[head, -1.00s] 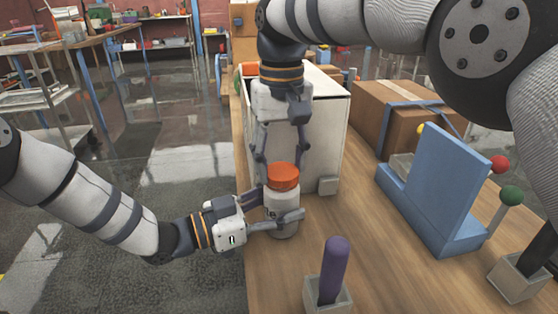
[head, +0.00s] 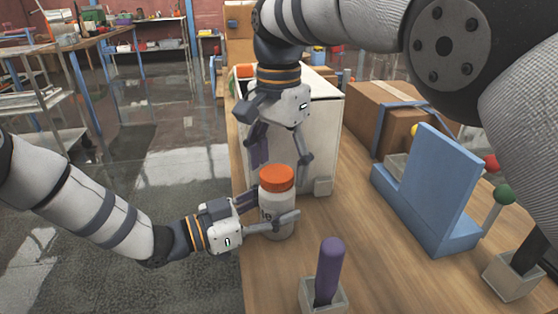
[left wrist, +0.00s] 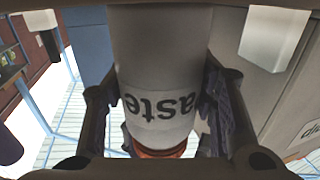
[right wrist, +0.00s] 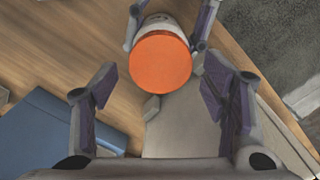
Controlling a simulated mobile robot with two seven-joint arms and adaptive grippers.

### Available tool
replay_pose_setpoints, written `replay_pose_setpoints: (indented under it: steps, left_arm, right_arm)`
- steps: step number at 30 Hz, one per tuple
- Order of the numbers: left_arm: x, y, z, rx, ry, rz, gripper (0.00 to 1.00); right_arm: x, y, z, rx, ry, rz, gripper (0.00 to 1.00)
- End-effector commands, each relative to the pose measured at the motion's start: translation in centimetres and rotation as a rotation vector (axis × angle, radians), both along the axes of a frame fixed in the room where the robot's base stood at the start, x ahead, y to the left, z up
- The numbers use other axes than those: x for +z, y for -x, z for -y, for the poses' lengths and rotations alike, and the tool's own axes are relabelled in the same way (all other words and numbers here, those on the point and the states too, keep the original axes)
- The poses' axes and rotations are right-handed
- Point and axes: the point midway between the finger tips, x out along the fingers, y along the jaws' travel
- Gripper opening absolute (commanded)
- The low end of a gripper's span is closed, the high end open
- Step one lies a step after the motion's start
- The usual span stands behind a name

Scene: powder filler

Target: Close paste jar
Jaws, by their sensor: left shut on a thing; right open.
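The paste jar (head: 277,218) is white with an orange lid (head: 276,178) on its top, and it stands upright near the table's left edge. My left gripper (head: 272,216) is shut around the jar's body from the left. In the left wrist view the jar (left wrist: 160,70) shows its "aste" label between the fingers, with the lid's orange edge (left wrist: 158,152) beyond. My right gripper (head: 281,160) is open and empty, pointing down just above and behind the lid. In the right wrist view the lid (right wrist: 160,64) lies ahead of the open fingers (right wrist: 160,95). Whether the lid is tight cannot be told.
A white box-shaped cabinet (head: 318,130) stands behind the jar. A purple rod in a grey holder (head: 328,270) is in front. A blue stand (head: 430,190) and a strapped cardboard box (head: 385,115) are to the right. The table between is clear.

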Motion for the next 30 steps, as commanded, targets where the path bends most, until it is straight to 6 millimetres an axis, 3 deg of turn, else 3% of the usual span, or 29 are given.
replay_pose_setpoints:
  steps: [4, 12, 23, 26, 30]
  left_arm:
    - [0.0, 0.0, 0.0, 0.000, 0.000, 0.000, 0.00]
    - [0.0, 0.0, 0.0, 0.000, 0.000, 0.001, 0.00]
    - [0.0, 0.0, 0.0, 0.000, 0.000, 0.001, 0.00]
    - [0.0, 0.0, 0.0, 0.000, 0.000, 0.001, 0.00]
    - [0.0, 0.0, 0.0, 0.000, 0.000, 0.001, 0.00]
  right_arm:
    - [0.6, -0.1, 0.0, 0.000, -0.001, 0.002, 0.68]
    - [4.1, -0.1, 0.0, 0.001, -0.002, 0.001, 0.68]
    - [4.5, 0.0, 0.0, 0.018, -0.001, -0.001, 0.67]
    - [4.6, 0.1, -0.2, 0.163, 0.001, -0.003, 0.67]
    - [5.2, 0.3, -0.7, 0.639, 0.005, -0.008, 0.67]
